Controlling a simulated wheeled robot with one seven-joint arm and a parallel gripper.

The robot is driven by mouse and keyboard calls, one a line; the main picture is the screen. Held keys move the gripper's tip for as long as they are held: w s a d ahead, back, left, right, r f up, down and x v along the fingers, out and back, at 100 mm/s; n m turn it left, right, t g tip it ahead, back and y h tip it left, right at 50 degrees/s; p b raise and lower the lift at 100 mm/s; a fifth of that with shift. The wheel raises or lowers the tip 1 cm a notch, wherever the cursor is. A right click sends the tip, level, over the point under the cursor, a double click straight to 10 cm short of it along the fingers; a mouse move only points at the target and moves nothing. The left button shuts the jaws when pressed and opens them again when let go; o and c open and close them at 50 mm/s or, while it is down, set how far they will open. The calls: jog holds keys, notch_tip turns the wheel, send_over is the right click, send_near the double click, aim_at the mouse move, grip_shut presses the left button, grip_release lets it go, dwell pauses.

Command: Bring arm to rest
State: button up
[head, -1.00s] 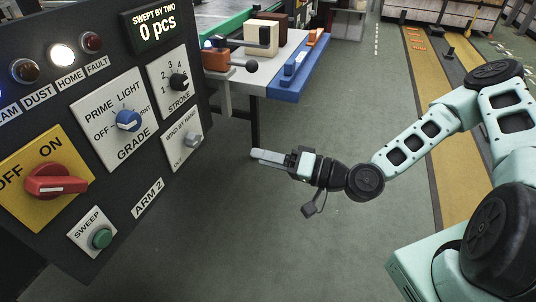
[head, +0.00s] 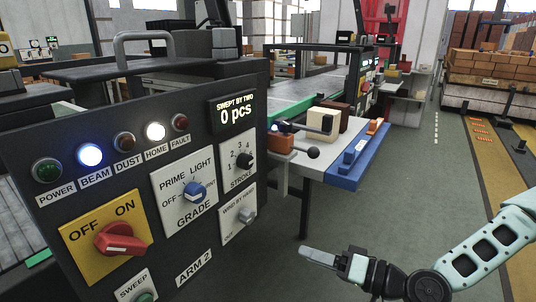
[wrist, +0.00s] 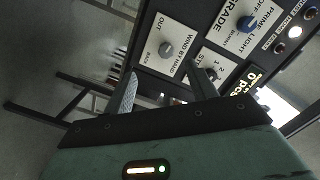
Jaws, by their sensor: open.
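My gripper (head: 318,257) is in the lower middle of the head view, pointing left. It is to the right of the control panel (head: 75,195), over the floor in front of the workbench. In the wrist view, the two grey fingers of my gripper (wrist: 161,92) stand apart with nothing between them. The panel's knobs show beyond them in that view. My arm reaches in from the right side of the head view, bent at its joints.
The panel carries a red switch (head: 120,239), a blue grade knob (head: 195,190) and a display (head: 233,111) reading 0 pcs. The beam and home lamps are lit. The workbench (head: 318,170) has a blue edge tray (head: 350,172). Floor (head: 425,215) is clear right of the bench.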

jog(key=s+f+n+g+h, duration=0.6)
jog(key=s+n+g+h, duration=0.1)
jog(key=s+g+h, duration=0.2)
jog(key=s+r+h+p, duration=0.1)
jog(key=s+r+h, duration=0.1)
jog(key=s+r, duration=0.5)
jog(key=s+r+h, duration=0.3)
jog(key=r, duration=0.8)
notch_tip(320, 180, up, 14)
jog(key=p, duration=1.5)
jog(key=shift+d+r+g, duration=0.15)
jog(key=shift+d+g, duration=0.15)
jog(key=shift+d, duration=0.1)
